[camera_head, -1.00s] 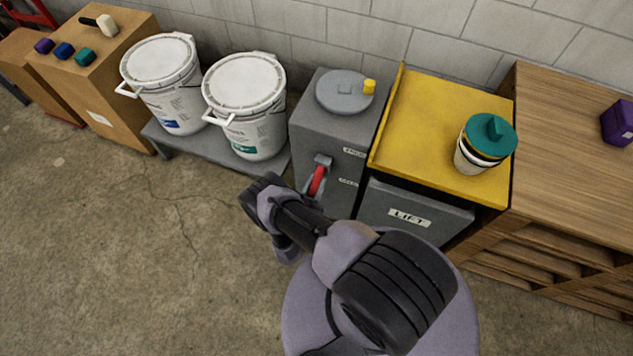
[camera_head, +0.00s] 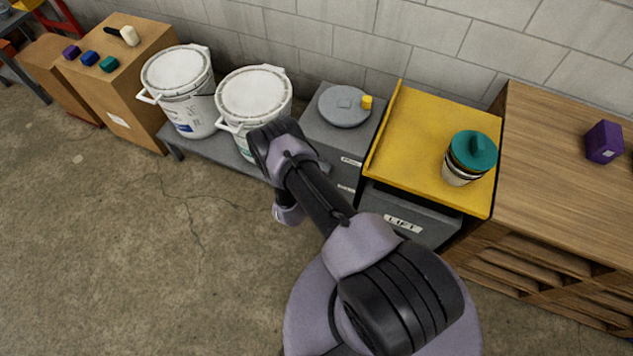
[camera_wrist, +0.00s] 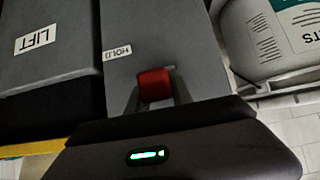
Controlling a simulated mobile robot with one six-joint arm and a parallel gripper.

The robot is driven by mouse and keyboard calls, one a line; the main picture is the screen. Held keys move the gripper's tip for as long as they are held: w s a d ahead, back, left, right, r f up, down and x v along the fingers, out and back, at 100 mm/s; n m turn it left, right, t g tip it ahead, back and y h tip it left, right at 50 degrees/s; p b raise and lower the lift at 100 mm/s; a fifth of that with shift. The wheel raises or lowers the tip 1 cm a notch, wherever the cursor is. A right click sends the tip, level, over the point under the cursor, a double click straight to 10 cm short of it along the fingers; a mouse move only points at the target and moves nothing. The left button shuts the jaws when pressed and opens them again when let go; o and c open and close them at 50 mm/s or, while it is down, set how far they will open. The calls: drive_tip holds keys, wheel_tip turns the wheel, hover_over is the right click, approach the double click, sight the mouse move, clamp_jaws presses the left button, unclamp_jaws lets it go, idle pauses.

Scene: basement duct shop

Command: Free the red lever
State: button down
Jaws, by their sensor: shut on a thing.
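The red lever (camera_wrist: 155,82) sticks out from the front of a grey cabinet (camera_wrist: 155,30) in the wrist view. My gripper (camera_wrist: 156,98) is shut on the lever, with one finger on each side. In the head view, the grey cabinet (camera_head: 325,130) stands between the white buckets and the yellow-topped unit.
A grey box (camera_head: 405,217) labelled LIFT sits beside the cabinet, under a yellow tray (camera_head: 425,125) holding a teal-lidded cup (camera_head: 468,158). White buckets (camera_head: 255,95) stand on a low grey shelf to the left. The concrete floor (camera_head: 120,240) in front is clear.

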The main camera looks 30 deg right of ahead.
drive_tip(key=shift+w+d+r+g+y+p, duration=0.1)
drive_tip(key=shift+d+r+g+y+p, duration=0.1)
drive_tip(key=shift+r+g+y+p, duration=0.5)
drive_tip(key=shift+f, duration=0.15)
drive_tip(key=c, duration=1.1)
unclamp_jaws()
drive_tip(key=p+v, duration=0.2)
drive_tip(key=v, duration=0.3)
drive_tip(key=p+v, duration=0.2)
drive_tip(key=v, duration=0.4)
drive_tip(key=p+v, duration=0.1)
drive_tip(key=v, duration=0.5)
drive_tip(key=shift+d+r+p, duration=0.15)
drive_tip(key=shift+r+p, duration=0.2)
drive_tip(key=shift+p, duration=0.05)
